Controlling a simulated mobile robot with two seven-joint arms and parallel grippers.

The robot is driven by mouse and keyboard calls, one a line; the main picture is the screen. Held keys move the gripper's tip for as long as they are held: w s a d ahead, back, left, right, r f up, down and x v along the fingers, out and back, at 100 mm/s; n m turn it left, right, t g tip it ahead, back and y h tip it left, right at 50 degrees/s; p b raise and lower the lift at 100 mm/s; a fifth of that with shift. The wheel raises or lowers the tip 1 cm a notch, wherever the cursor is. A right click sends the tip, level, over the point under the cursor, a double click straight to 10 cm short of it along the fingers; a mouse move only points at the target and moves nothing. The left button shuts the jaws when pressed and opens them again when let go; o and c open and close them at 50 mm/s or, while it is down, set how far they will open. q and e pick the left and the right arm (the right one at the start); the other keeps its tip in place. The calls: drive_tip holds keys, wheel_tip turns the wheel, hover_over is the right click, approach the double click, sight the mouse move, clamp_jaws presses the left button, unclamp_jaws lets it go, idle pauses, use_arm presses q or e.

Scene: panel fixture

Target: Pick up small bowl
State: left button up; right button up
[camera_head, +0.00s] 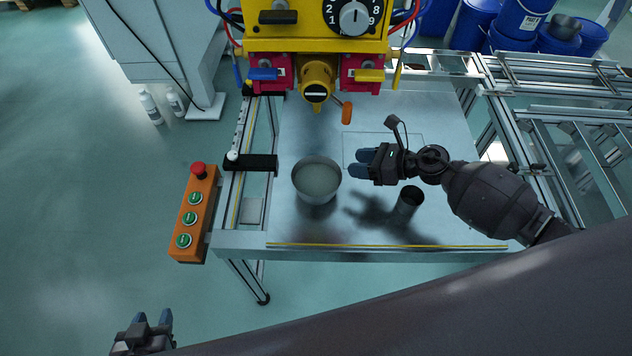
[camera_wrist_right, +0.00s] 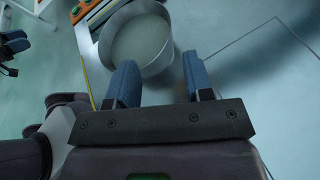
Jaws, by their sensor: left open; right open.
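A metal bowl (camera_head: 317,181) sits upright on the metal table, left of my right gripper (camera_head: 361,163). A smaller, darker cup-like container (camera_head: 409,200) stands on the table to the right of the bowl. I cannot tell for sure which one is the small bowl. My right gripper is open and empty, with its blue fingers pointing left toward the bowl. In the right wrist view, the bowl (camera_wrist_right: 138,42) lies just beyond the fingertips and apart from them. My left gripper (camera_head: 152,324) is open and empty at the bottom left, over the floor and away from the table.
A yellow panel fixture (camera_head: 315,22) with a dial and pink side blocks (camera_head: 361,74) hangs over the table's back. An orange button box (camera_head: 194,214) stands at the table's left edge beside a black bracket (camera_head: 250,163). The table front (camera_head: 290,228) is clear.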

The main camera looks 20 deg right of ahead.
sight(314, 161)
drive_tip(key=x, duration=0.7)
drive_tip(key=shift+w+a, duration=0.1)
drive_tip(key=shift+w, duration=0.25)
drive_tip(key=shift+f, duration=0.1)
clamp_jaws()
